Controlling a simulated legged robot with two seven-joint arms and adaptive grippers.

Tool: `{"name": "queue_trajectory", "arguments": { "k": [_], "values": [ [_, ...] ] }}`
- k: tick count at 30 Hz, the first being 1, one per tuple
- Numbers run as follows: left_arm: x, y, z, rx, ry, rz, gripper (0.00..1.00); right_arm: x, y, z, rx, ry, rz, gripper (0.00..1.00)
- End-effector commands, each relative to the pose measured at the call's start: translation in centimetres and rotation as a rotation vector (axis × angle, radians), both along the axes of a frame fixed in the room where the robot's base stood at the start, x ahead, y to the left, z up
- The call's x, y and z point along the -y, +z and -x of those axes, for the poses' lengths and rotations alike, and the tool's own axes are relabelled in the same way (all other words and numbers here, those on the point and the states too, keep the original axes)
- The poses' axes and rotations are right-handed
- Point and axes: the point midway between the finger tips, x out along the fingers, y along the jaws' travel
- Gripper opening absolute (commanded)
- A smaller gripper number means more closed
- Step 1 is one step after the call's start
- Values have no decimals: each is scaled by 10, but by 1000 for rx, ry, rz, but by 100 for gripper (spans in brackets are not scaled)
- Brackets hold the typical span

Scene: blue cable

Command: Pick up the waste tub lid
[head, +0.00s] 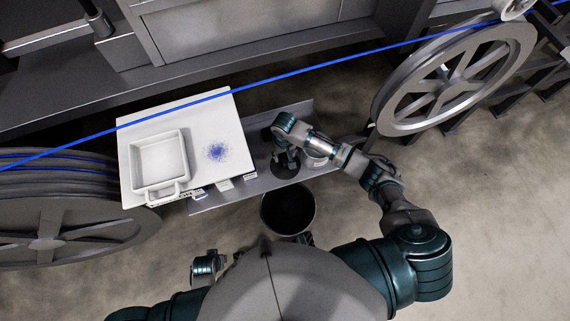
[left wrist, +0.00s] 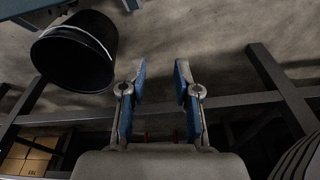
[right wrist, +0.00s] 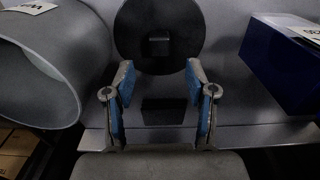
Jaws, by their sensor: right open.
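The waste tub lid, a round black disc with a square knob, lies on the grey shelf and shows in the right wrist view (right wrist: 190,28). In the head view its dark edge (head: 284,172) shows under my right gripper (head: 287,157), which hides part of it. In the right wrist view my right gripper (right wrist: 160,78) is open and empty, its fingertips on either side of the line to the knob (right wrist: 160,46). I cannot tell the gap to the knob. My left gripper (left wrist: 161,75) is open and empty, away from the lid.
A black bucket (head: 288,211) stands in front of the shelf (head: 262,178). A grey cylinder (right wrist: 38,75) and a blue box (right wrist: 275,62) flank the lid in the right wrist view. A white tray (head: 160,158) sits on a white board. A blue cable (head: 300,70) runs overhead to a large wheel (head: 455,78).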

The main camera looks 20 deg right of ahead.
Motion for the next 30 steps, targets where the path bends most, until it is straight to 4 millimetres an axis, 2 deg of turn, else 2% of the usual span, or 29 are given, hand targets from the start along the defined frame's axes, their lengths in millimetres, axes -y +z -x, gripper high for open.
{"name": "queue_trajectory", "arguments": {
  "k": [5,12,16,21,22,28,29,30],
  "values": [
    [2,10,-4,6,2,-4,31,3,-15,2,-1,-1,-3,56],
    [5,39,-8,12,5,-6,31,5,-53,8,-2,-2,-6,56],
    [4,47,-9,14,6,-5,31,3,-59,8,1,-1,-5,56],
    [2,47,-10,15,6,-1,31,1,-58,8,1,0,-2,56],
    [2,47,-10,15,6,-1,31,0,-58,8,1,0,-1,54],
    [3,47,-10,13,6,-4,31,0,-58,8,0,0,-2,4],
    [3,47,-10,13,5,-4,31,1,-58,8,0,0,-2,0],
    [3,47,-10,13,5,-4,31,2,-58,8,-1,-1,-3,0]
  ]
}}
